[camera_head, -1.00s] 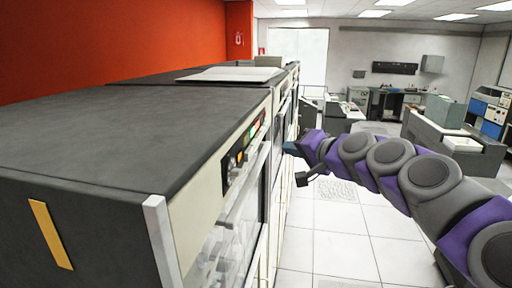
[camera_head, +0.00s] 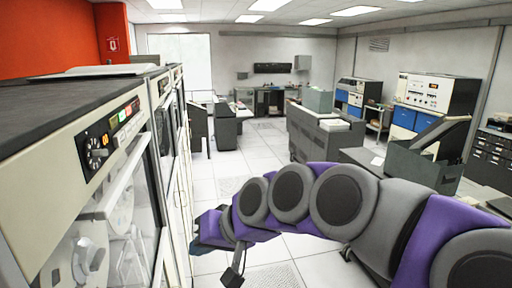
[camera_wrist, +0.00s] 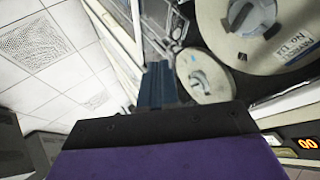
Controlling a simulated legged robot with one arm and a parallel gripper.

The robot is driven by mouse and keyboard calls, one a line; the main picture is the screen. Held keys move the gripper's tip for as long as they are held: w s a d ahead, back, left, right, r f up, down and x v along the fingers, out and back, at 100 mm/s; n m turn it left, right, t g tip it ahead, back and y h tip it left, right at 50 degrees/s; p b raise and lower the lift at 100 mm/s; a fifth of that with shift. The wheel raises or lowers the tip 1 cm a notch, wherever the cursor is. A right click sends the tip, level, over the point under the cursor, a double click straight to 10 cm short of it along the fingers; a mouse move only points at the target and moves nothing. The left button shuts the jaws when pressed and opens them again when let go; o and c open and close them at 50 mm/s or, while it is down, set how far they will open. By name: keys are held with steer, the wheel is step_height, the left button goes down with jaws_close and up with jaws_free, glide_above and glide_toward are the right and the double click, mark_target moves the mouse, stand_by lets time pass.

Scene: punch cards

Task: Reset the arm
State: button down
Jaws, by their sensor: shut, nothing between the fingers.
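My purple and grey arm reaches from the lower right of the head view toward the left. Its end, my gripper (camera_head: 200,240), hangs low beside the tape cabinet (camera_head: 40,180) and is mostly hidden behind arm links. In the wrist view the blue fingers of my gripper (camera_wrist: 158,84) are together, with nothing held. Beyond them are the cabinet's glass front and two tape reels, a large one (camera_wrist: 245,30) and a smaller one (camera_wrist: 205,76). I cannot tell whether the fingers touch the cabinet.
The row of tape cabinets runs along the left. White floor tiles (camera_head: 262,150) are open in the middle. Grey desks (camera_head: 318,135) stand ahead, and a grey open bin (camera_head: 420,165) and blue-and-white machines (camera_head: 425,95) stand at right.

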steer(key=s+d+f+m+g+h+b, duration=0.1)
steer(key=s+d+f+g+h+b, duration=0.2)
steer(key=s+d+f, duration=0.9)
steer(key=s+d+f+m+g+h+b, duration=0.2)
steer(key=s+d+f+h+b, duration=0.3)
steer(key=s+d+f, duration=0.7)
step_height(320, 180, down, 5)
steer(key=shift+s+d+m+g+h+b, duration=0.3)
steer(key=shift+s+d+g+b, duration=0.1)
steer(key=shift+s+b, duration=0.3)
